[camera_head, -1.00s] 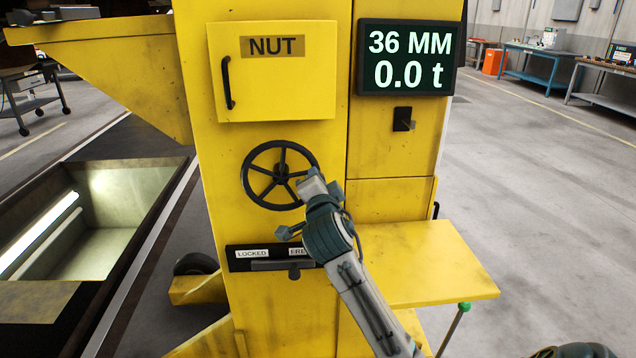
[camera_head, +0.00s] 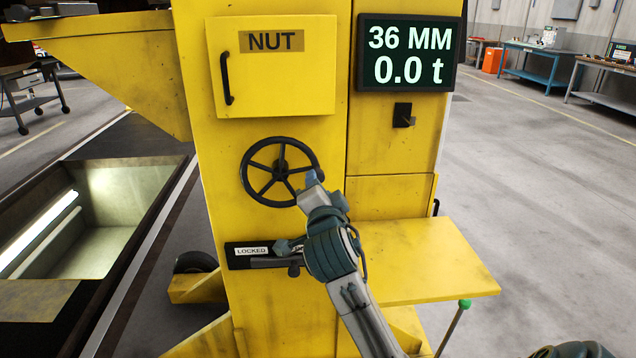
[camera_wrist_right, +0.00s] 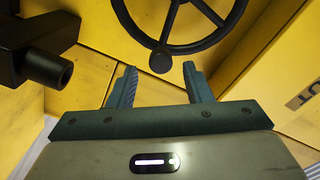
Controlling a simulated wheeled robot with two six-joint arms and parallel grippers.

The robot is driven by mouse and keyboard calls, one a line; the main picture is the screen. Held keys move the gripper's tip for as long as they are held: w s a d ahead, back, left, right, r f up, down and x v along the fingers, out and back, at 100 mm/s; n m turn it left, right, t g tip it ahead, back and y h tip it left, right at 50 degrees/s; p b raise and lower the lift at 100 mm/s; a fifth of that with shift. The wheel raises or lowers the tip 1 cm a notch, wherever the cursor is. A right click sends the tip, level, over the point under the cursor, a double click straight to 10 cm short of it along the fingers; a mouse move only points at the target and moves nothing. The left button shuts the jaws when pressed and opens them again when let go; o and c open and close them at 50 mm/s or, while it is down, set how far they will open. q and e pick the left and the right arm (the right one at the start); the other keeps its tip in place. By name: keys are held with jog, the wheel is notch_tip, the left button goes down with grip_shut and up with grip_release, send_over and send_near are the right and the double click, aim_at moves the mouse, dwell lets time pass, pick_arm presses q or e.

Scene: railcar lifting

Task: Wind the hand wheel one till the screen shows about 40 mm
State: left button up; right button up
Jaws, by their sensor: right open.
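The black spoked hand wheel (camera_head: 280,171) is on the yellow column's front, below the NUT door. The screen (camera_head: 409,56) at the upper right reads 36 MM and 0.0 t. My right gripper (camera_head: 309,184) is at the wheel's lower right rim. In the right wrist view my right gripper (camera_wrist_right: 158,78) is open. The wheel's round knob (camera_wrist_right: 162,62) shows between and just beyond its fingertips, and the wheel rim (camera_wrist_right: 203,43) is above. I cannot tell whether the fingers touch the knob. My left gripper is not in view.
A lever slot with a LOCKED label (camera_head: 251,251) lies below the wheel, partly hidden by my right arm. A yellow shelf (camera_head: 440,265) juts out at the right. A small black switch (camera_head: 403,117) is under the screen. An open pit (camera_head: 110,205) is at the left.

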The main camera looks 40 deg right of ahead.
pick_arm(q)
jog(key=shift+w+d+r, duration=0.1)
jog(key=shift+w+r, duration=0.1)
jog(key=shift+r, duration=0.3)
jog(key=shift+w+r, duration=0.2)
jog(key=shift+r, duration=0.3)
pick_arm(e)
jog(key=v, duration=0.5)
jog(key=shift+s+a, duration=0.2)
jog(key=shift+s, duration=0.15)
